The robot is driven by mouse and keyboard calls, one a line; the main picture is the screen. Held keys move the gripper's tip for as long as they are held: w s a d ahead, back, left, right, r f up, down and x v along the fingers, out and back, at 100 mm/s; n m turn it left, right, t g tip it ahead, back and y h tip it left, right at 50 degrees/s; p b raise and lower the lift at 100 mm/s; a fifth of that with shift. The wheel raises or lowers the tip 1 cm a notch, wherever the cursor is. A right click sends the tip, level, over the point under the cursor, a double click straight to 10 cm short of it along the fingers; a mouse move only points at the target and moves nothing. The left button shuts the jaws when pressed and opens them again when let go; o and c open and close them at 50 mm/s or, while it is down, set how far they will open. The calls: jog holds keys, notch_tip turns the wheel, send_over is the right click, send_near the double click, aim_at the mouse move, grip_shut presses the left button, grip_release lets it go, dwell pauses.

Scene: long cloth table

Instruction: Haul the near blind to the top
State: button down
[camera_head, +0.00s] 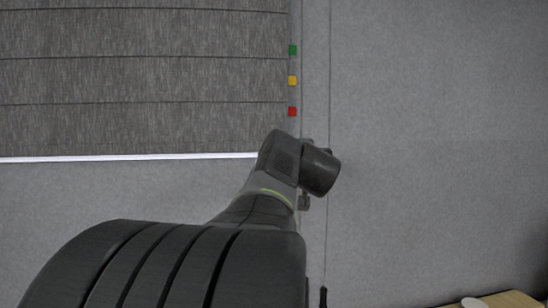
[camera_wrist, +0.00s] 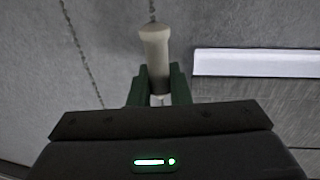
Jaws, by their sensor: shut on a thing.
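The grey blind (camera_head: 145,82) hangs at the upper left of the head view. Its white bottom bar (camera_head: 130,157) lies below the red marker's level; the bar also shows at the right of the wrist view (camera_wrist: 256,63). A pale pull knob (camera_wrist: 155,42) hangs on a beaded cord (camera_wrist: 152,10) in the wrist view. My gripper (camera_wrist: 158,84) has its green fingers closed on either side of the knob. In the head view my wrist hides most of the gripper and the knob.
Green (camera_head: 292,50), yellow (camera_head: 292,81) and red (camera_head: 292,112) markers run down beside the blind's right edge. A second cord (camera_head: 329,90) hangs to their right, with a dark end (camera_head: 323,298) low down. A wooden surface (camera_head: 500,300) shows at bottom right.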

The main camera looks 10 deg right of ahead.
notch_tip(320, 180, down, 40)
jog(key=b, duration=4)
jog(key=shift+f, duration=0.15)
jog(key=c, duration=1.6)
grip_release()
jog(key=shift+c, duration=0.2)
jog(key=shift+r, duration=0.2)
